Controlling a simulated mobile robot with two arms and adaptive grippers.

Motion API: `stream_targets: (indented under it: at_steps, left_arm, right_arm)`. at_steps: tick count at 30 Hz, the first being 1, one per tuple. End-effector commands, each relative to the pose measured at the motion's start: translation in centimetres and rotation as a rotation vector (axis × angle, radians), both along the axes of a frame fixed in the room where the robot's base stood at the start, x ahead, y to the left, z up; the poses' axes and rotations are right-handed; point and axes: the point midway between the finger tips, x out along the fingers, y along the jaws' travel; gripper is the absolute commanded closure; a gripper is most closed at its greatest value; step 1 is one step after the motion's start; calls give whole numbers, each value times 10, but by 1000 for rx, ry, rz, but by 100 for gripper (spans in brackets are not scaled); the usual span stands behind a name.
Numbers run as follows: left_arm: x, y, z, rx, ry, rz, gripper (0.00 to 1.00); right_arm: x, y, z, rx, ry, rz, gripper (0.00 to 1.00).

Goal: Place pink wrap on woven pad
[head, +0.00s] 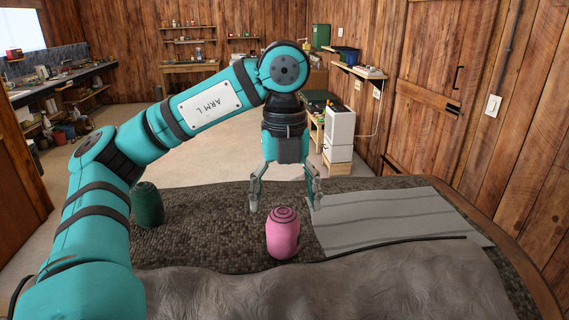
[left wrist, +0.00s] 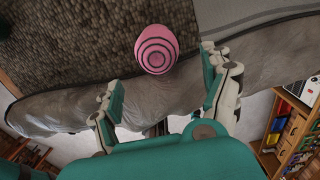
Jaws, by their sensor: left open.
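The pink wrap (head: 283,233) is a rolled upright bundle with dark rings on top, standing on the dark brown textured bench cover. A flat grey pad (head: 400,214) with darker stripes, which looks like the woven pad, lies to the wrap's right; nothing rests on it. My left gripper (head: 284,202) points down with its fingers spread, empty, behind the wrap in the head view. In the left wrist view the wrap (left wrist: 157,50) shows end-on, beyond the open fingers. My right gripper is in neither view.
A dark green roll (head: 147,204) stands on the left of the cover, beside my left arm. A rumpled grey hide-like cloth (head: 330,285) covers the near part, and a thin black strip (head: 395,243) lies along its edge. The cover between wrap and green roll is clear.

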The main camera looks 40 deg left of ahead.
Motion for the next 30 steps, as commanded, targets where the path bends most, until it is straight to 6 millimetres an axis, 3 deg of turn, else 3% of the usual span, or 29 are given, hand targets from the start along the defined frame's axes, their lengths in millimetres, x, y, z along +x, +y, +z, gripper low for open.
stream_targets:
  at_steps: [1, 3, 9, 30]
  left_arm:
    - [0, 0, 16, 1, -5, 1, 19]
    - [0, 0, 27, 1, -3, 0, 19]
    - [0, 0, 42, 1, -1, 0, 19]
    - [0, 0, 44, 1, 1, 0, 19]
  right_arm:
    - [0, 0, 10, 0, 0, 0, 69]
    - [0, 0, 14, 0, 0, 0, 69]
    - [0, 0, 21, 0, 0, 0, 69]
    - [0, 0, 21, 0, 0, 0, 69]
